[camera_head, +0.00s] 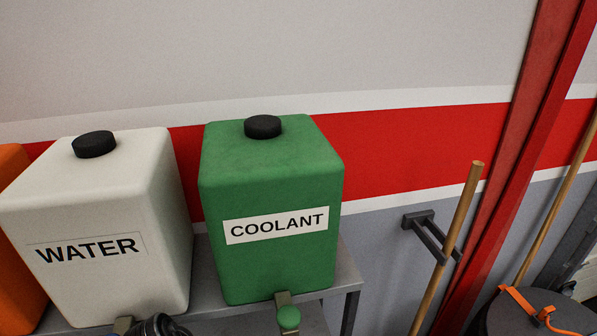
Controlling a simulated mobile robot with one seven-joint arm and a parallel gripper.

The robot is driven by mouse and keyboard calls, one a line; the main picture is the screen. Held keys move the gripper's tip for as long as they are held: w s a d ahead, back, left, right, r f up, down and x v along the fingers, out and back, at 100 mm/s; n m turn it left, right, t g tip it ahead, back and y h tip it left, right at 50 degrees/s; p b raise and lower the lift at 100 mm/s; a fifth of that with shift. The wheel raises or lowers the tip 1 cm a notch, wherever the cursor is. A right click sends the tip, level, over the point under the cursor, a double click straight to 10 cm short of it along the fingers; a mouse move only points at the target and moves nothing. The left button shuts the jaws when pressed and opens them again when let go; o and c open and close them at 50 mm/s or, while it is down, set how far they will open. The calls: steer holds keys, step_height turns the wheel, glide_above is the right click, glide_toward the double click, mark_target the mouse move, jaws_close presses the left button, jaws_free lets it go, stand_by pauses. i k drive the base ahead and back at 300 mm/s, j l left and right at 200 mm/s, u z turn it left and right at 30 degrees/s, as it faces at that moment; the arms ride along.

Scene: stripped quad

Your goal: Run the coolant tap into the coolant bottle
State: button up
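The green coolant tank (265,185), with a black cap and a white COOLANT label, stands on a grey metal shelf (345,272). Its coolant tap (289,316) shows at the bottom edge as a round green knob below a small brownish-grey fitting at the tank's foot. The tap's outlet is out of frame, and I cannot tell whether it runs. No coolant bottle is in view. My gripper's fingers are not in view. A dark rounded piece at the bottom edge, left of the tap, may be part of my arm.
A white WATER tank (95,215) stands left of the coolant tank, with an orange tank (15,240) at the far left. At right are a wooden pole (447,245) by a wall bracket (425,232), a red post (520,150) and a dark drum (510,318).

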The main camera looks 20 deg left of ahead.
mark_target(289, 316)
steer(key=k+l, duration=0.7)
steer(key=k, duration=0.2)
